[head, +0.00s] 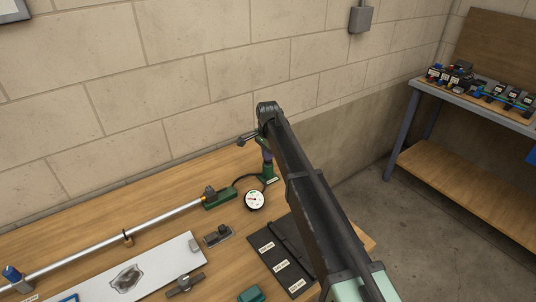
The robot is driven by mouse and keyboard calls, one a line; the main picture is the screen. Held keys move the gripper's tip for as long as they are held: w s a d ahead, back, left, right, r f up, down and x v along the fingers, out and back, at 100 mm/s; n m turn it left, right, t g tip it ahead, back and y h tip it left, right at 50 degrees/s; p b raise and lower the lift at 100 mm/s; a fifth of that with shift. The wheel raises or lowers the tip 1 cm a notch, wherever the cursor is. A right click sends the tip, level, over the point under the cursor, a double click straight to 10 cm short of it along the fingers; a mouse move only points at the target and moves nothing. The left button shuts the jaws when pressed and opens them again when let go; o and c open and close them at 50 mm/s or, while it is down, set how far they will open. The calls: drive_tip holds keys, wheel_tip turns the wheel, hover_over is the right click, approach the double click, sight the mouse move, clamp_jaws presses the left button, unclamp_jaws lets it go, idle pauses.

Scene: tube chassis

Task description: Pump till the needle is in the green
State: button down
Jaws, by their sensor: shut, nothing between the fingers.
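A hand pump (269,179) with a green foot stands on the wooden bench near the wall. A round gauge (254,200) with a white face and dark rim lies in front of it, joined by a black hose. The dial has small coloured marks; the needle is too small to read. A dark bar with knobbed ends (248,138), perhaps the pump handle, shows at the upper left of the pump. My arm reaches in from the lower right, and my gripper (266,150) is shut and empty, small and partly hidden at the pump's top. I cannot tell whether it touches the handle.
A long metal tube (115,240) in green and blue clamps lies left of the pump. A white plate (150,268), a black mat with labels (283,264) and small dark fittings (217,236) lie in front. The block wall stands close behind; a second bench (480,93) is at right.

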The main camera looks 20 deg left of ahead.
wheel_tip(320, 180, up, 14)
drive_tip(key=p, duration=1.3)
drive_tip(key=shift+p, duration=0.3)
wheel_tip(320, 180, up, 3)
drive_tip(key=p, duration=0.3)
drive_tip(key=shift+a, duration=0.1)
drive_tip(key=shift+f, duration=0.1)
wheel_tip(320, 180, down, 14)
drive_tip(key=b, duration=1.4)
